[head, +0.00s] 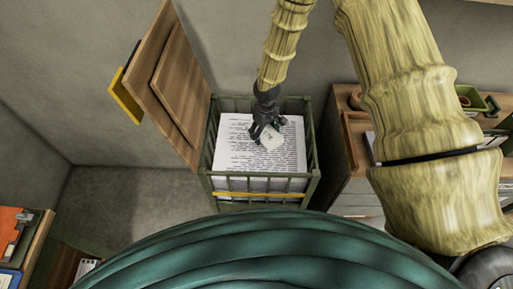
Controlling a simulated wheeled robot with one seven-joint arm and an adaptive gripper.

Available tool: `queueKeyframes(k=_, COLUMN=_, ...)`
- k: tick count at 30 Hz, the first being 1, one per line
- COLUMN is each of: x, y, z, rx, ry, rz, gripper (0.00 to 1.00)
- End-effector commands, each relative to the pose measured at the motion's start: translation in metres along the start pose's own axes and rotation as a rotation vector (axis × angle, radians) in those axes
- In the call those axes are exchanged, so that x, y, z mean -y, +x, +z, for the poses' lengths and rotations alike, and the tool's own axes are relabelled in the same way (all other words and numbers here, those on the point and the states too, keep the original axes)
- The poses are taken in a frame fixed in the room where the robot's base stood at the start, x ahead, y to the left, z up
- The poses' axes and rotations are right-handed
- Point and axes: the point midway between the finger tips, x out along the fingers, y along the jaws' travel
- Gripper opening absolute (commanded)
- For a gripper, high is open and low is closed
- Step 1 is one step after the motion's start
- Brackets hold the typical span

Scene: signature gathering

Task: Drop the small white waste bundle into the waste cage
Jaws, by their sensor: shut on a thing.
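The waste cage (312,158) is a green slatted bin with a yellow strip along its front. It stands against the wall in the middle of the head view, and its wooden lid (185,92) is swung up to the left. A stack of printed paper (245,165) fills it close to the rim. My gripper (264,133) points down over the cage opening and is shut on the small white waste bundle (271,139). The bundle appears over the printed stack. I cannot tell whether it touches the paper. The fingers hide part of the bundle.
A wooden cabinet (354,190) stands close to the cage's right, with a green tray (470,100) and other items on top. A shelf with an orange item (12,228) is at the lower left. Grey floor (125,195) is clear left of the cage.

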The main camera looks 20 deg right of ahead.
Motion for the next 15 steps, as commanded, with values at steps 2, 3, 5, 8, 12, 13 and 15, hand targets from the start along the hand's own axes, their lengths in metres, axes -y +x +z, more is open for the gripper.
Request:
queueKeyframes(k=2, x=0.0004, y=0.0034, z=-0.0008, rx=-0.001, ry=-0.001, rz=0.0, gripper=0.43)
queueKeyframes(k=3, x=0.0004, y=0.0037, z=-0.0009, rx=-0.001, ry=-0.001, rz=0.0, gripper=0.43)
queueKeyframes(k=5, x=0.0003, y=0.0036, z=-0.0009, rx=-0.001, ry=-0.001, rz=0.0, gripper=0.43)
queueKeyframes(k=8, x=0.0003, y=0.0033, z=-0.0007, rx=-0.001, ry=-0.001, rz=0.0, gripper=0.43)
queueKeyframes(k=12, x=0.0003, y=0.0033, z=-0.0006, rx=0.0, ry=-0.001, rz=0.0, gripper=0.86)
queueKeyframes(k=13, x=0.0003, y=0.0033, z=-0.0006, rx=0.0, ry=-0.001, rz=0.0, gripper=0.91)
queueKeyframes(k=15, x=0.0003, y=0.0033, z=-0.0005, rx=0.0, ry=-0.001, rz=0.0, gripper=0.96)
